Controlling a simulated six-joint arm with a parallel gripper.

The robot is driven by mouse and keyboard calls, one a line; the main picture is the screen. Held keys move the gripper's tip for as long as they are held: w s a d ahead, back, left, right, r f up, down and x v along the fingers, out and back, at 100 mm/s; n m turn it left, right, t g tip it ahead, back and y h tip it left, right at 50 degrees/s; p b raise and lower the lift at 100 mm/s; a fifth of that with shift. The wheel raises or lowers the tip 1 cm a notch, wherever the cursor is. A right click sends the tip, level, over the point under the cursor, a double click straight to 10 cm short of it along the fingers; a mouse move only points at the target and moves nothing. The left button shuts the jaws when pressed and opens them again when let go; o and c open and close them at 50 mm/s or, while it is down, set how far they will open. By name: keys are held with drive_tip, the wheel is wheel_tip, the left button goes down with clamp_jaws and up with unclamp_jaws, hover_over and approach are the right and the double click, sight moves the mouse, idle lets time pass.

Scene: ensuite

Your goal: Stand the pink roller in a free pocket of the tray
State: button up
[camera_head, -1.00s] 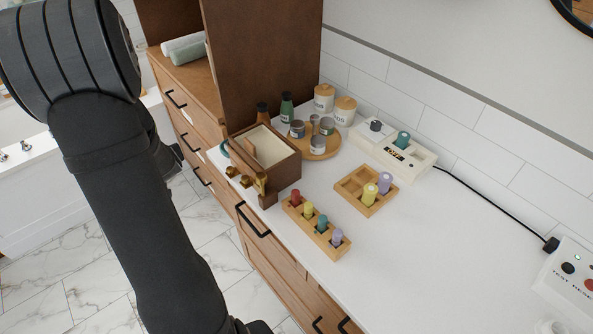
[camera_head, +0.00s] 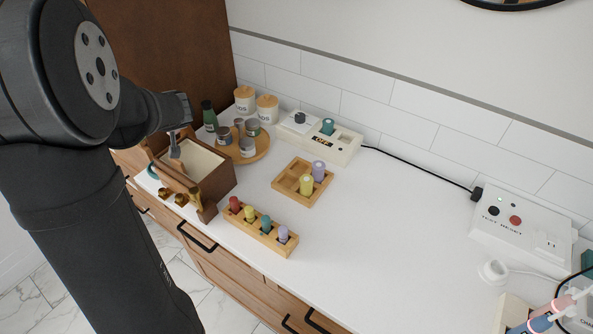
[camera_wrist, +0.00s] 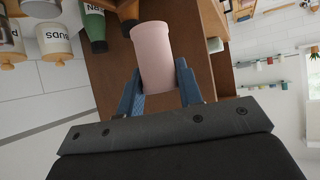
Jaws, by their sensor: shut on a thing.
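In the wrist view, my gripper (camera_wrist: 162,92) is shut on the pink roller (camera_wrist: 153,50), with a blue finger on each side of it. The roller's far end sticks out beyond the fingers. I cannot make out the roller in the head view, where my arm hides part of the left side. The square wooden tray (camera_head: 284,189) lies on the white counter. A yellow roller (camera_head: 306,184) and a purple roller (camera_head: 319,171) stand in its right-hand pockets. Its two left-hand pockets look empty.
A long wooden rack (camera_head: 283,247) with several coloured pegs stands before the tray. Left are an open brown box (camera_head: 218,187) and a round board of jars (camera_head: 258,153). Behind is a cream device (camera_head: 344,148); right, a white switch box (camera_head: 520,232).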

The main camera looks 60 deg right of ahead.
drive_tip(key=s+d+f+m+h, duration=0.1)
drive_tip(key=s+d+f, duration=0.1)
drive_tip(key=s+d, duration=0.6)
drive_tip(key=s+d+f+g, duration=0.15)
drive_tip(key=s+d, duration=0.25)
drive_tip(key=s, duration=0.8)
drive_tip(key=s+d+f+m+t+h, duration=0.1)
drive_tip(key=s+d+f, duration=0.1)
drive_tip(key=s+d, duration=0.6)
drive_tip(key=shift+g, duration=0.25)
drive_tip(key=shift+s+a+f, duration=0.35)
drive_tip(key=shift+a+f, duration=0.05)
drive_tip(key=shift+f, duration=0.95)
drive_tip(key=shift+s+a+f, duration=0.4)
drive_tip(key=shift+f, duration=0.95)
drive_tip(key=shift+s+a+f, duration=0.35)
drive_tip(key=shift+a+f, duration=0.05)
drive_tip(key=shift+f, duration=0.95)
drive_tip(key=shift+f, duration=0.15)
drive_tip(key=o, duration=1)
